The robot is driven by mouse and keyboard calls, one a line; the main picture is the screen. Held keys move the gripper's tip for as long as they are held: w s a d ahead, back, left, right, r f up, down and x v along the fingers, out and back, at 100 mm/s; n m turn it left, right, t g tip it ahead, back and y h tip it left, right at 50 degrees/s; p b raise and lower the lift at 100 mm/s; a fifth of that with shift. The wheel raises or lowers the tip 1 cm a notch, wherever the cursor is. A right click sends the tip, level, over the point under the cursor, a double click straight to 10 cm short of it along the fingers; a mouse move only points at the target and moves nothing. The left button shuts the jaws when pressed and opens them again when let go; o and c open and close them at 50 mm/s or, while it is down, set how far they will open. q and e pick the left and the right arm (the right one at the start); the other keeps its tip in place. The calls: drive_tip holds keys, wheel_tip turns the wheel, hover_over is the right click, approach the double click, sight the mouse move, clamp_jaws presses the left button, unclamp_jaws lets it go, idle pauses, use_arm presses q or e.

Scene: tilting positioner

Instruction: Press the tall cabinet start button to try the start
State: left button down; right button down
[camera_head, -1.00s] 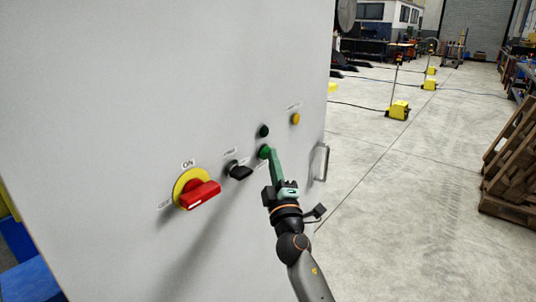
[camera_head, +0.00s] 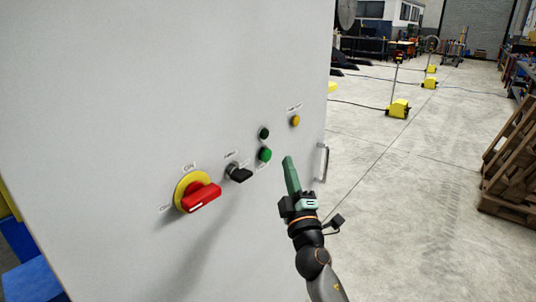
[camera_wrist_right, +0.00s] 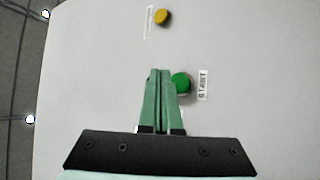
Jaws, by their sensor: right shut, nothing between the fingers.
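The tall cabinet (camera_head: 130,90) fills the left of the head view with its pale door. The green start button (camera_head: 265,154) sits on the door below a dark green round part (camera_head: 263,133). My right gripper (camera_head: 288,160) has its green fingers shut and empty, to the right of the start button and apart from it. In the right wrist view the start button (camera_wrist_right: 181,84) shows beside the closed fingertips (camera_wrist_right: 159,72), with a START label (camera_wrist_right: 203,85) next to it. My left gripper is not in view.
A red rotary switch (camera_head: 200,196) on a yellow plate and a black selector knob (camera_head: 239,173) sit left of the button. A yellow button (camera_head: 295,120) is up and right. A door handle (camera_head: 323,162) stands near the cabinet's right edge. Pallets (camera_head: 512,160) lie far right.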

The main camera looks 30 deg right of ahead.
drive_tip(key=shift+s+d, duration=0.2)
drive_tip(key=shift+s, duration=0.3)
drive_tip(key=shift+s+d, duration=0.2)
drive_tip(key=shift+s, duration=0.3)
drive_tip(key=s+a+f+m+g+y, duration=0.2)
drive_tip(key=s+a+f, duration=0.1)
drive_tip(key=f, duration=0.6)
drive_tip(key=s+a+f+m+g+y, duration=0.1)
drive_tip(key=s+a+f+g, duration=0.15)
drive_tip(key=f, duration=0.65)
drive_tip(key=s+a+f+m+g+y, duration=0.2)
drive_tip(key=s+a+f, duration=0.1)
drive_tip(key=f, duration=0.5)
drive_tip(key=s+a+f+m+g+y, duration=0.2)
drive_tip(key=s+a+f+g, duration=0.1)
drive_tip(key=s+f, duration=0.4)
drive_tip(key=s+a+f+m+g+y, duration=0.1)
drive_tip(key=s+a+f+g+y, duration=0.1)
drive_tip(key=s+a+f, duration=0.3)
drive_tip(key=s+f+g, duration=0.1)
drive_tip(key=s+f, duration=0.2)
drive_tip(key=s, duration=0.1)
drive_tip(key=shift+s+a+m, duration=0.25)
drive_tip(key=shift+a+m, duration=0.1)
drive_tip(key=shift+m, duration=0.05)
